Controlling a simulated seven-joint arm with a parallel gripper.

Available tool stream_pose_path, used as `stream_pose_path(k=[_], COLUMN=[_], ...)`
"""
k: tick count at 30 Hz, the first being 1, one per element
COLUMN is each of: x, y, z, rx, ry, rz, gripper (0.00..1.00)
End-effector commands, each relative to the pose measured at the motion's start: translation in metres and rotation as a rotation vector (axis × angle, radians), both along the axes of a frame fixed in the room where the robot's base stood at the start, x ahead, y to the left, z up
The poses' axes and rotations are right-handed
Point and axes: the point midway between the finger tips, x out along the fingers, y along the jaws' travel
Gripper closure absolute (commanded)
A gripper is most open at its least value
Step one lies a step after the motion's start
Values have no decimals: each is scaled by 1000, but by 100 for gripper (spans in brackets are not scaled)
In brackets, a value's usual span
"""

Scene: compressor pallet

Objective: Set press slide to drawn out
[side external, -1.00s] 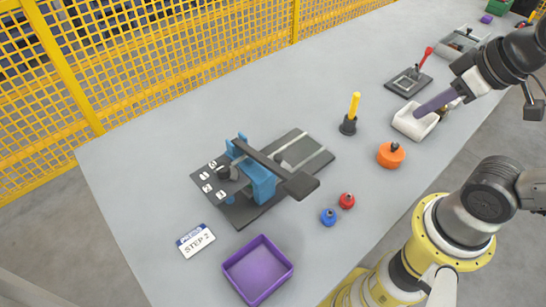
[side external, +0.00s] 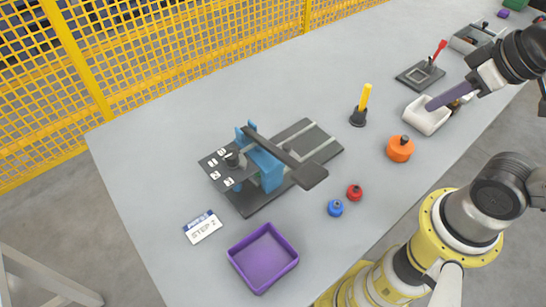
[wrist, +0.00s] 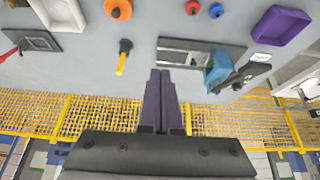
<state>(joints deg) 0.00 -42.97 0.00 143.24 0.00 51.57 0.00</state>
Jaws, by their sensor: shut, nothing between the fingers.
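The press (side external: 265,165) stands mid-table on a dark base, with a blue frame and a long dark lever (side external: 285,160) across it. A dark plate with white numbered labels (side external: 220,170) is at its left end. A pale-railed track (side external: 315,140) runs out to the upper right. How far the slide sits along the track is hard to tell, as the lever and frame partly cover it. In the wrist view the track (wrist: 180,56) and blue frame (wrist: 218,70) lie beyond my fingers. My gripper (side external: 430,104), with purple fingers, is shut and empty, well right of the press, appearing over a white tray.
Near the press are a purple bin (side external: 263,258), a STEP 2 card (side external: 203,227), and blue (side external: 335,208) and red (side external: 354,192) knobs. An orange knobbed part (side external: 400,149), a yellow-handled tool (side external: 363,105) and the white tray (side external: 427,118) stand right. Yellow mesh fencing (side external: 180,70) is behind.

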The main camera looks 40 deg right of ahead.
Motion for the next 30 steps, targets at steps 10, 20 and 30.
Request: stream_pose_path(k=[10,20,30], x=[-1,38,128], y=[0,4,34], z=[0,39,47], rx=[34,223,344], ry=[3,3,147], rz=[-64,-396,-670], gripper=[62,41,41])
